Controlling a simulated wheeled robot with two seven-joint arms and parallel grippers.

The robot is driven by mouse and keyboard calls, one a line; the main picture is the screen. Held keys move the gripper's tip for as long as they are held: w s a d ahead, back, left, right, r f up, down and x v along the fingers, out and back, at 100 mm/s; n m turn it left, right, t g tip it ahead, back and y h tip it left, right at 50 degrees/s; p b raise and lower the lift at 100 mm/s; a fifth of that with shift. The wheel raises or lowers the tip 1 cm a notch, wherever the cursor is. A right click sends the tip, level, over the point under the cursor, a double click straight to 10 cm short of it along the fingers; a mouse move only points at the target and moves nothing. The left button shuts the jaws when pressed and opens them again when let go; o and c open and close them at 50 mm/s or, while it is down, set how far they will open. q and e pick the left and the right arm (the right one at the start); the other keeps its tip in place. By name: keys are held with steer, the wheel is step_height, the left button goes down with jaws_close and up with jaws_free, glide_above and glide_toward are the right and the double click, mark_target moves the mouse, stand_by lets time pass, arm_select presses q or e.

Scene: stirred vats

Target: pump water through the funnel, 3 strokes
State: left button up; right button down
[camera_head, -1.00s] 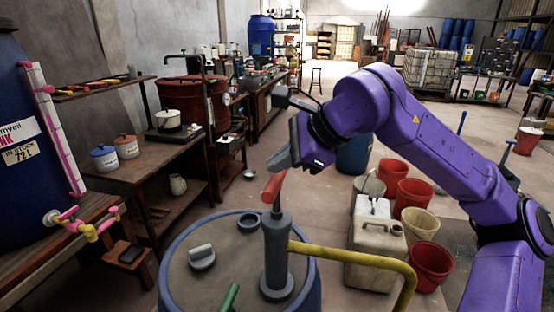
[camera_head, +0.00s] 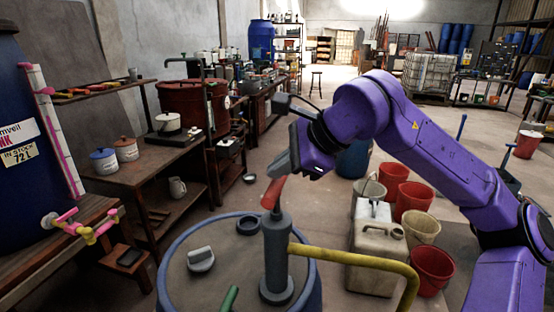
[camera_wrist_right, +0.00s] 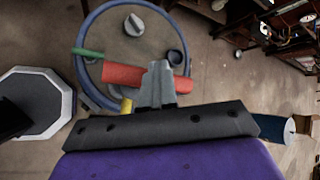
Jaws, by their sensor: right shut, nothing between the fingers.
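A grey hand pump (camera_head: 276,250) stands upright on a blue drum (camera_head: 172,270), with a yellow spout pipe (camera_head: 370,261) leading right. Its red handle (camera_head: 271,196) sits just above the pump body and also shows crosswise in the wrist view (camera_wrist_right: 122,76). My right gripper (camera_head: 277,168) is shut and empty at the top of the handle. In the wrist view its fingers (camera_wrist_right: 157,84) cover the handle's middle; they look in contact with it, not around it. I cannot make out a funnel. My left gripper is not in view.
A green handle-like piece (camera_head: 230,298) and a grey cap (camera_head: 201,259) are on the drum top. A pale jerrycan (camera_head: 376,262), red buckets (camera_head: 432,265) and a beige bucket (camera_head: 421,226) stand on the floor at right. A workbench (camera_head: 150,172) is at left.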

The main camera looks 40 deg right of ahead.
mark_target(280, 183)
steer(key=shift+f+b, duration=1.4)
steer(key=shift+f, duration=0.4)
stand_by(0.9)
steer(key=shift+r, duration=0.1)
steer(key=shift+r+p, duration=2.9)
steer(key=shift+r, duration=0.65)
step_height(280, 183, up, 6)
steer(key=p, duration=0.4)
steer(key=shift+p, duration=0.35)
steer(key=shift+w, duration=0.1)
